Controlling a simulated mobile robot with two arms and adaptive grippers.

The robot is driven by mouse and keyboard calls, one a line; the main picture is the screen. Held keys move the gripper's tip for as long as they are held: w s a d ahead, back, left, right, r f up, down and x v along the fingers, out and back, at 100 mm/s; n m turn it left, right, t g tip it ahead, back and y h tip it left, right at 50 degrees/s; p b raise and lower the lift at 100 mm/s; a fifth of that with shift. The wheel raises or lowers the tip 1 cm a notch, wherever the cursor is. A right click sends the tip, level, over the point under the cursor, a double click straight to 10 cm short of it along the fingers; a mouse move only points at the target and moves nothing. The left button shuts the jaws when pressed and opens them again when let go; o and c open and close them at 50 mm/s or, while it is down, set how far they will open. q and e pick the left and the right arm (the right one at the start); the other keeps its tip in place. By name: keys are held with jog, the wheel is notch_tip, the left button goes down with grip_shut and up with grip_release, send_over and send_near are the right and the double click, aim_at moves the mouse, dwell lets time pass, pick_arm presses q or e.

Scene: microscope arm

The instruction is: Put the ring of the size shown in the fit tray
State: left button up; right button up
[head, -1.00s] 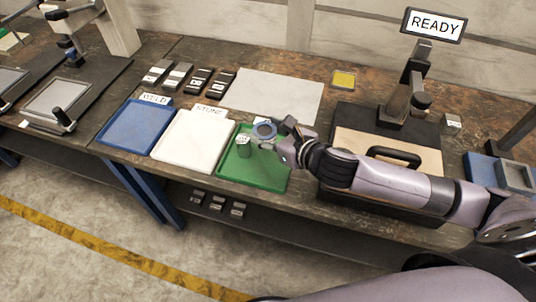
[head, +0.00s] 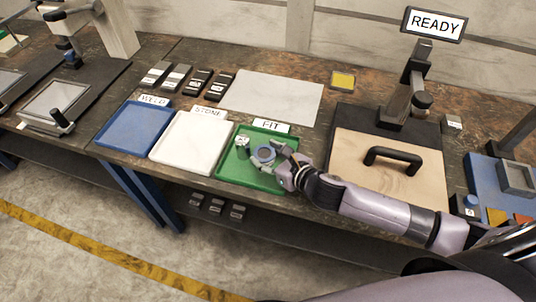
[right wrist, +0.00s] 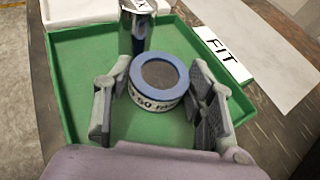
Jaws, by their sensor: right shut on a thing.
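The green tray labelled FIT (head: 233,174) is the right one of three trays at the front of the bench. A ring (head: 265,153) with a blue rim and a white printed band is over this tray; it also shows in the right wrist view (right wrist: 152,101), where the band seems to read 50. My right gripper (head: 276,161) is shut on the ring, one finger at each side. I cannot tell whether the ring touches the tray floor. A shiny metal cylinder (head: 242,145) stands in the tray, just beyond the ring in the right wrist view. My left gripper is out of view.
The white STONE tray (head: 183,160) and blue WELD tray (head: 125,138) stand to the left. Behind are several small blocks (head: 187,76) and a pale sheet (head: 275,95). A microscope stand (head: 405,100) bears a READY screen (head: 436,24); a handled board (head: 425,180) lies before it.

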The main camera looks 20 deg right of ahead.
jog(key=o, duration=1.5)
jog(key=shift+c, duration=0.2)
jog(key=shift+r, duration=0.1)
jog(key=shift+s+d, duration=0.2)
jog(key=shift+s, duration=0.1)
jog(key=b+v, duration=0.1)
jog(key=v, duration=0.9)
jog(key=shift+s, duration=0.2)
jog(key=shift+s+d+r, duration=0.2)
jog(key=shift+s+r, duration=0.15)
jog(key=shift+s, duration=0.05)
